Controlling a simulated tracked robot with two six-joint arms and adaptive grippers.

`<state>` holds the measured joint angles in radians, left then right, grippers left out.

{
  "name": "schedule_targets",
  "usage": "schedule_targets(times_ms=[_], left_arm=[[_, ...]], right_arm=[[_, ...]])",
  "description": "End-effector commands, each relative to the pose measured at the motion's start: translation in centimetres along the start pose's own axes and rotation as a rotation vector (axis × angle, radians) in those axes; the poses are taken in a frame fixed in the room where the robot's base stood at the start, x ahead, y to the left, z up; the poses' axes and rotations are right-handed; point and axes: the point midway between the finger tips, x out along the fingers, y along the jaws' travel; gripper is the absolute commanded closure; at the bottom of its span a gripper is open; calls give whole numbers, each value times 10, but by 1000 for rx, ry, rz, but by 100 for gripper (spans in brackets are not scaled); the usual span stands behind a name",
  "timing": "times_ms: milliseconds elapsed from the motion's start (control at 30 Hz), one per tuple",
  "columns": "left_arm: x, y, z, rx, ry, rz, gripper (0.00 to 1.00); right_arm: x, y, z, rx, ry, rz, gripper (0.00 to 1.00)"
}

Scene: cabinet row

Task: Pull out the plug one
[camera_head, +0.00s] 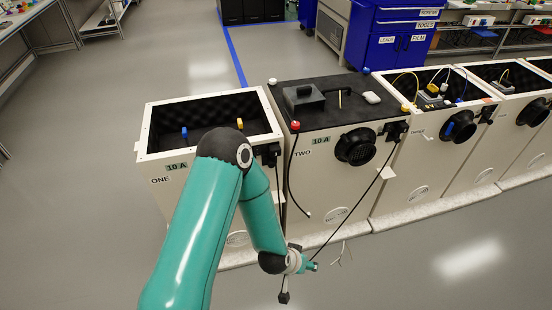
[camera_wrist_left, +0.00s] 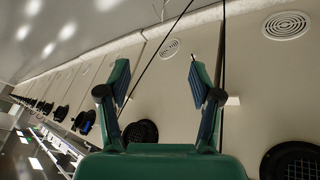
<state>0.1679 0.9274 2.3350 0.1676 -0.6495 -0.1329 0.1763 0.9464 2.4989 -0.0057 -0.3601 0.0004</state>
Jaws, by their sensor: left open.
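A black plug or socket block (camera_head: 268,154) sits at the upper right corner of the front of cabinet ONE (camera_head: 172,181). A dark cable runs down from it to a black end piece (camera_head: 283,297) low in front of the cabinets; I cannot tell whether that is a loose plug. My left gripper (camera_head: 312,266) is low in front of cabinet TWO, right of this cable. In the left wrist view, the gripper (camera_wrist_left: 159,75) is open and empty, its fingers spread. One thin dark cable (camera_wrist_left: 160,48) crosses the space between the fingers; whether it touches them is unclear. My right gripper is not visible.
Cabinet TWO (camera_head: 315,177) has a black round vent (camera_head: 356,147), a black top and another black connector block (camera_head: 394,130) with a hanging cable. More cabinets stand close in a row to the right. The grey floor in front (camera_head: 440,265) is clear.

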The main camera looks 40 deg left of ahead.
Motion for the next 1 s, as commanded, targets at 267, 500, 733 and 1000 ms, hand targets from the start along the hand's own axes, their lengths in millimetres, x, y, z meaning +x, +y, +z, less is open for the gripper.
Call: schedule_targets(times_ms=[267, 500, 733, 1000], left_arm=[[34, -56, -172, -39, 660, -280, 35], [-18, -101, -250, -109, 1063, -597, 35], [-45, -113, -263, -140, 1162, -715, 35], [-46, -113, -263, -140, 1160, -713, 35]], right_arm=[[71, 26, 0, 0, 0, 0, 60], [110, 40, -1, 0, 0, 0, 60], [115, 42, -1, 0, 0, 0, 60], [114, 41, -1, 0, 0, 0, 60]])
